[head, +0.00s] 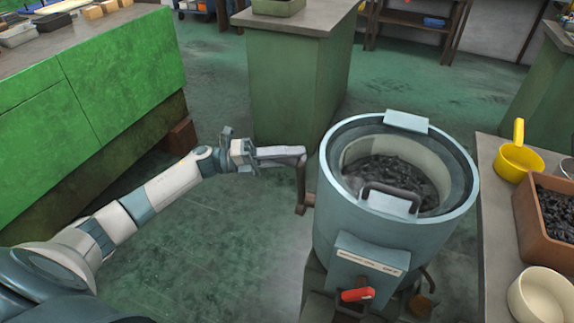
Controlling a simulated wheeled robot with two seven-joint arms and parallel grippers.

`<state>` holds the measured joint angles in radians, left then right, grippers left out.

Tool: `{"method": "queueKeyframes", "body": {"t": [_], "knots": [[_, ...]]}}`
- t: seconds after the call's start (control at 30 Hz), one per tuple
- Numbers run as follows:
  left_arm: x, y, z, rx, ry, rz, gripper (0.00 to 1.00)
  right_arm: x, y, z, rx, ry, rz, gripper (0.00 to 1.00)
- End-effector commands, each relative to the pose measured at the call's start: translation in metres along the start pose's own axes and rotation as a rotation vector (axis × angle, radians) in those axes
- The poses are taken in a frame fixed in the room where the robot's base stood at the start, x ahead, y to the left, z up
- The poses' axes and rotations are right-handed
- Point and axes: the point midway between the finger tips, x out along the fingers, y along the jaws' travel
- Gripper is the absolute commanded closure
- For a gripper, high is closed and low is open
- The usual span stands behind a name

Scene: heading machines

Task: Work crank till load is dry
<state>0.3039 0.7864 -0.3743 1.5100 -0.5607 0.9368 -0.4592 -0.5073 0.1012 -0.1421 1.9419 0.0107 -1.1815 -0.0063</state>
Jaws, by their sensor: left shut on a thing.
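A round blue-grey spin dryer (375,237) stands right of the middle, with its top open. A pale inner drum (355,152) holds a load of dark small parts (392,178). A crank (301,185) sticks out of the dryer's left side; its arm is upright, with the grip at the top pointing left. My left gripper (250,155) is shut on the crank's grip. My right gripper is not in view. Whether the load is wet or dry cannot be told.
On the right bench (492,218) are a yellow scoop (517,160), a brown bin (531,232) of dark parts and a cream bowl (541,296). Green cabinets (110,80) stand at left. Floor between is clear.

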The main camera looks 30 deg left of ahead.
Motion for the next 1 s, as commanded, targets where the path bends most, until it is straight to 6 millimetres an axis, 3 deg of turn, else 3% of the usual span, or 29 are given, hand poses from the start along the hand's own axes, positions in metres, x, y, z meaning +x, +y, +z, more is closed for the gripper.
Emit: {"method": "queueKeyframes", "body": {"t": [0.3, 0.77, 0.8, 0.83, 1.0], "knots": [[0.007, 0.008, 0.018, 0.001, -0.002, 0.0, 1.0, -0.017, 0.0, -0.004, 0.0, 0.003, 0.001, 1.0], [0.007, 0.01, 0.019, 0.0, -0.001, 0.002, 1.0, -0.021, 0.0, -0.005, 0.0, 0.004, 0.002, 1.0], [0.007, 0.01, 0.018, 0.0, -0.001, 0.002, 0.67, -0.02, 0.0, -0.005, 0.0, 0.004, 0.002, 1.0], [0.007, 0.01, 0.018, 0.0, -0.001, 0.002, 0.6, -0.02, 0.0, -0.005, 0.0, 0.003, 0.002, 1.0], [0.008, 0.009, 0.019, 0.001, 0.0, 0.001, 0.58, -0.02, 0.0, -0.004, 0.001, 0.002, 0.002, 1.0]]}}
